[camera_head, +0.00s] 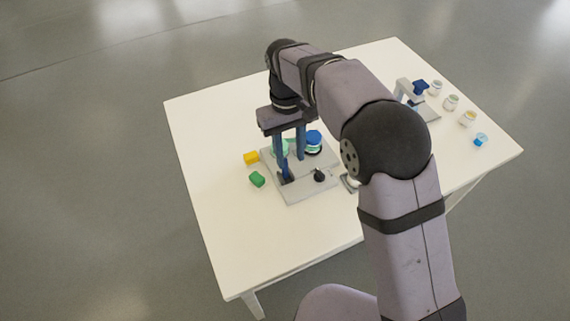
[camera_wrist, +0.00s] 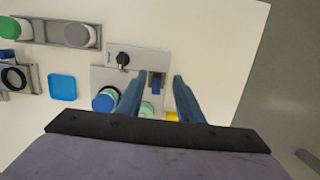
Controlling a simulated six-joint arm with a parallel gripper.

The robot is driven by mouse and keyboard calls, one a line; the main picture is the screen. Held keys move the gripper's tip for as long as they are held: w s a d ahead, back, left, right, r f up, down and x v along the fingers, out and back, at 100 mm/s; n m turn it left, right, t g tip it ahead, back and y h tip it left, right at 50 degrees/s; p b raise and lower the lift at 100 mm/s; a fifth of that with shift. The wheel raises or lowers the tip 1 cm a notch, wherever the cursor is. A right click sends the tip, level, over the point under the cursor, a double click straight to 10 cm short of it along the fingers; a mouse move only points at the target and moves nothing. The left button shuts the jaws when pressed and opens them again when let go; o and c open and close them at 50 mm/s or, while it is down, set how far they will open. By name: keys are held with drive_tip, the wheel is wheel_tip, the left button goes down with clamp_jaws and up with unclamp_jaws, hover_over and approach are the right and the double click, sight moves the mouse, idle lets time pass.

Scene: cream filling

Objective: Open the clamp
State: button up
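My gripper (camera_head: 292,167) points down over a grey fixture plate (camera_head: 301,192) on the white table. Its two blue fingers are apart, with nothing seen held between them. In the wrist view, the fingertips (camera_wrist: 158,78) appear on either side of a small dark blue piece (camera_wrist: 156,82) on the plate, which looks like part of the clamp. I cannot tell whether they touch it. A black knob (camera_wrist: 122,60) is on the plate, left of the fingers; it also shows in the head view (camera_head: 319,175). Whether the clamp is open or shut is unclear.
A blue-lidded jar (camera_head: 313,138) stands at the fixture's back. A second grey stand (camera_head: 406,88) and several small jars (camera_head: 451,102) are at the right. The table's near left is clear.

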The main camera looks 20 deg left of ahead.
sight(285, 174)
drive_tip(key=shift+w+a+f+t+y, duration=0.3)
drive_tip(key=shift+w+a+f, duration=0.15)
drive_tip(key=shift+w+a, duration=0.15)
drive_tip(key=shift+w+a+f+t+y, duration=0.2)
drive_tip(key=shift+w+a+f+t, duration=0.15)
drive_tip(key=shift+w+a, duration=0.2)
drive_tip(key=shift+f+p, duration=1.3)
drive_tip(key=shift+f, duration=2.45)
drive_tip(key=shift+c, duration=0.7)
clamp_jaws()
